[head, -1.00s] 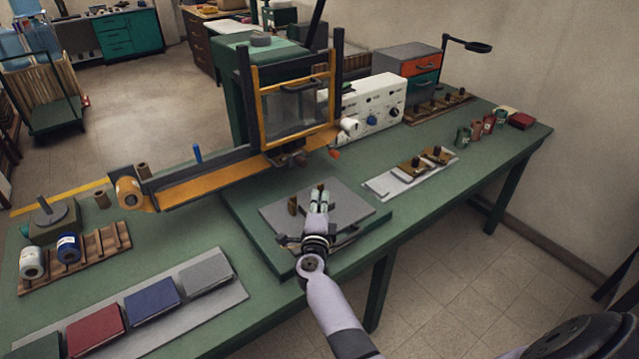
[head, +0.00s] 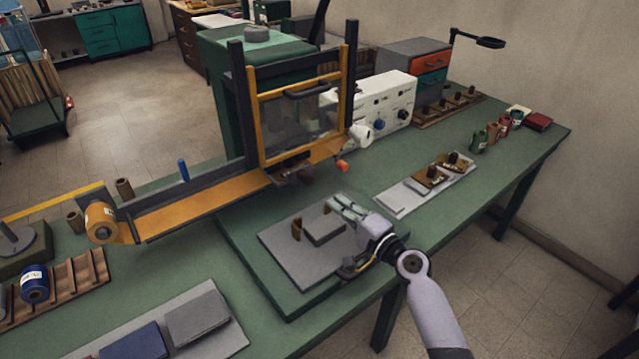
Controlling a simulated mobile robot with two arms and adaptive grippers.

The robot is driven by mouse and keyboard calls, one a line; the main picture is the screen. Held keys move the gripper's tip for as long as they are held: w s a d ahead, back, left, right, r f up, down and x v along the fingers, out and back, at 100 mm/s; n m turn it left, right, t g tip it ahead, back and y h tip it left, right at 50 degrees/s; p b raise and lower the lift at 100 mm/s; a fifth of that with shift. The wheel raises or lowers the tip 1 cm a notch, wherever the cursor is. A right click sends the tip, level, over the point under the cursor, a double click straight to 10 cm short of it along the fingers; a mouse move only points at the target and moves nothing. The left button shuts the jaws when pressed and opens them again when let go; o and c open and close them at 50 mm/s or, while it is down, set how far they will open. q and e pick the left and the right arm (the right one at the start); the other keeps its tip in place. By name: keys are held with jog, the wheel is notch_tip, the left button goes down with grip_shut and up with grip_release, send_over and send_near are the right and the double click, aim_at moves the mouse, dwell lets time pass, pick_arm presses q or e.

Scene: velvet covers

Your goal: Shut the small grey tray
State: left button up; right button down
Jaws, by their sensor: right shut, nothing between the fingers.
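A flat grey tray-like plate (head: 283,248) lies on a raised green base in front of the press. It sits out in the open, clear of the press frame. A small grey block (head: 324,232) lies on it, with a brown upright piece (head: 297,229) at its left and another at its back. My right gripper (head: 338,204) is shut and empty, low over the back right part of the plate, just right of the grey block. I cannot tell whether it touches anything. My left gripper is out of view.
The press frame (head: 352,95) with a clear yellow-edged guard stands behind. A white control box (head: 385,108) is to its right. A pale board with brown pieces (head: 400,200) lies right of the base. Covers lie at lower left (head: 198,318).

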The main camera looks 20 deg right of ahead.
aim_at(311, 180)
jog(key=p+x, duration=0.1)
jog(key=x, duration=0.6)
jog(key=shift+w+f, duration=0.1)
jog(key=shift+w, duration=0.25)
jog(key=shift+w+a, duration=0.25)
jog(key=shift+w, duration=0.1)
jog(key=b+x, duration=0.2)
jog(key=x, duration=0.2)
jog(key=shift+w+a+f+b, duration=0.1)
jog(key=shift+w+f+b, duration=0.1)
jog(key=shift+w+b, duration=0.15)
jog(key=shift+r, duration=0.15)
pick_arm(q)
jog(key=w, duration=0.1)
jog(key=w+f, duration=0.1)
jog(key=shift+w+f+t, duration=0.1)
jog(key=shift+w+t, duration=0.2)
pick_arm(e)
jog(key=shift+r, duration=0.2)
